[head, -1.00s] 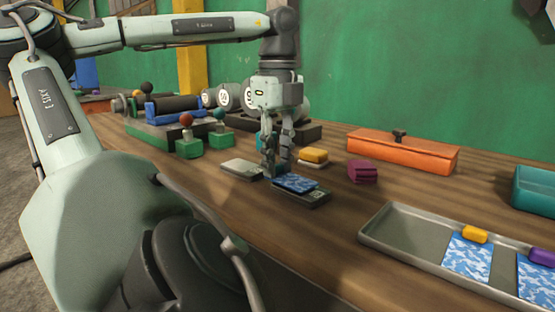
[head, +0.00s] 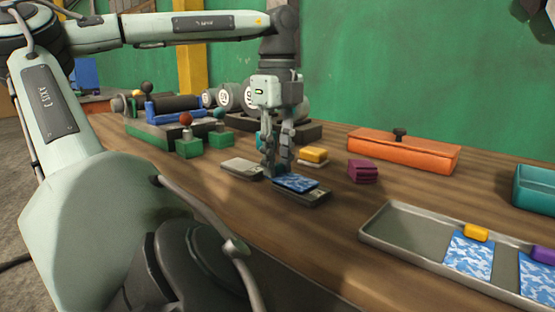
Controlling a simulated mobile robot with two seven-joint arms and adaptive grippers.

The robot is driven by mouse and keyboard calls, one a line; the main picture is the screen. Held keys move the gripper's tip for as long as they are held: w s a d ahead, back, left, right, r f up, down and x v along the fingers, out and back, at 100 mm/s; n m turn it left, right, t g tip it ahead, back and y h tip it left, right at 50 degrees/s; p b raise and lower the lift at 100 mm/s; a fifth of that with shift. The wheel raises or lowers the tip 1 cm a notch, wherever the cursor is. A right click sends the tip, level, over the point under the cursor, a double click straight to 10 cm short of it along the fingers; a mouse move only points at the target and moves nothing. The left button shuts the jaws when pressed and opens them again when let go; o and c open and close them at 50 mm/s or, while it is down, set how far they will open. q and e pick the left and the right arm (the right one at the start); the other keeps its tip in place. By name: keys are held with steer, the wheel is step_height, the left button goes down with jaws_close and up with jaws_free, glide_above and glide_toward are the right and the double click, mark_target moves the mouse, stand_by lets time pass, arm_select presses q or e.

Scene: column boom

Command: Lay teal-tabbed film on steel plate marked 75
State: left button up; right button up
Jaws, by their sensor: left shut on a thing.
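A blue-and-white patterned film (head: 297,184) is over a dark steel plate (head: 318,198) on the bench. It covers the plate's left and middle part. The plate's right end is bare, with a pale mark too small to read. My left gripper (head: 277,173) points down at the film's far left edge and is shut on it. The film's tab is hidden by the fingers, so its colour cannot be told. I cannot tell whether the film lies fully flat. My right gripper is not clearly in view.
A pale plate (head: 242,167) is to the left. A yellow block (head: 314,155) and a purple block (head: 363,171) are to the right. A metal tray (head: 400,232) holds films with yellow and purple tabs. An orange box (head: 405,153) and a teal bin (head: 538,190) stand behind.

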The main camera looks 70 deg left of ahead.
arm_select(q)
steer(key=shift+f+b, duration=0.1)
steer(key=shift+b, duration=0.2)
stand_by(0.4)
stand_by(0.4)
steer(key=o, duration=1.4)
steer(key=shift+o, duration=0.2)
steer(key=shift+r+p, duration=2.25)
steer(key=shift+r, duration=1.25)
